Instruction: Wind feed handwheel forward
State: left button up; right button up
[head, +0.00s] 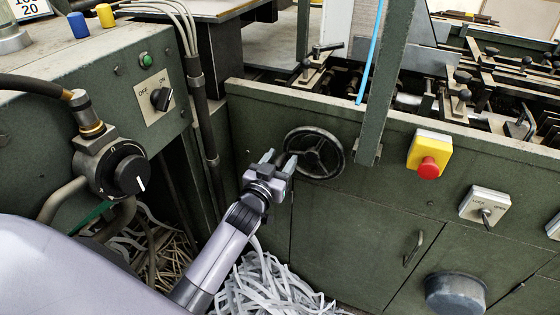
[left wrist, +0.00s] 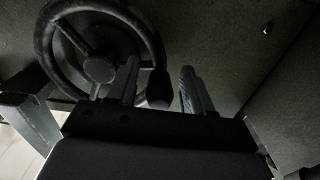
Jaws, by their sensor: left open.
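The feed handwheel (head: 313,155) is a dark spoked wheel on the green front panel, in the middle of the head view. In the left wrist view the handwheel (left wrist: 99,69) fills the upper left, with its rim and hub clear. Its dark handle knob (left wrist: 158,88) shows between my two fingers. My left gripper (head: 279,159) is open at the left edge of the wheel. It also shows in the left wrist view (left wrist: 160,84), fingers spread on both sides of the knob. I cannot tell whether either finger touches it. My right gripper is out of view.
A green post (head: 386,85) stands just right of the wheel. A red stop button on a yellow box (head: 428,157) and a lock switch (head: 485,206) sit further right. An on/off switch panel (head: 155,97) is at the left. Paper strips (head: 265,290) lie below my arm.

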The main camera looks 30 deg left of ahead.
aim_at(287, 141)
pick_arm(q)
grip_shut()
jog(key=shift+r, duration=0.1)
jog(key=shift+r+m+p, duration=1.15)
jog(key=shift+m+p, duration=0.1)
jog(key=shift+m, duration=0.55)
jog(key=shift+d+r+m+p, duration=0.15)
jog(key=shift+r+m+p, duration=0.3)
jog(key=shift+m, duration=0.4)
jog(key=shift+d+r+m+p, duration=0.2)
jog(key=shift+r+m, duration=0.3)
jog(key=shift+m, duration=0.35)
grip_release()
